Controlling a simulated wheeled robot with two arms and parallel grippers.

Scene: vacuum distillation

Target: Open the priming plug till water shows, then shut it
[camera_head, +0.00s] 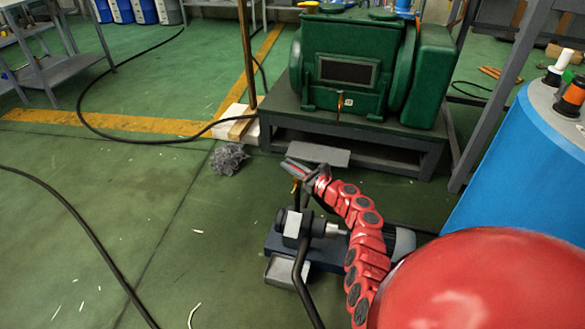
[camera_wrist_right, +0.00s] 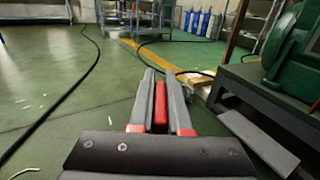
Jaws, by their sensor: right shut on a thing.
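A small pump (camera_head: 291,226) with a grey motor (camera_head: 398,243) sits on a blue base on the floor, low centre in the head view. A small brass-coloured fitting (camera_head: 295,187) shows above the pump, just under my right gripper (camera_head: 294,166); I take it to be the priming plug. In the right wrist view my right gripper (camera_wrist_right: 160,80) is shut on a red bar-like piece (camera_wrist_right: 160,106), which looks like the plug's handle. The fingers hide much of it. No water shows. My left gripper is in neither view.
A metal tray (camera_head: 287,271) lies at the pump's front, beside a dark pipe (camera_head: 302,276). A green machine (camera_head: 350,60) stands on a dark stand behind. A blue drum (camera_head: 505,165) is at right.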

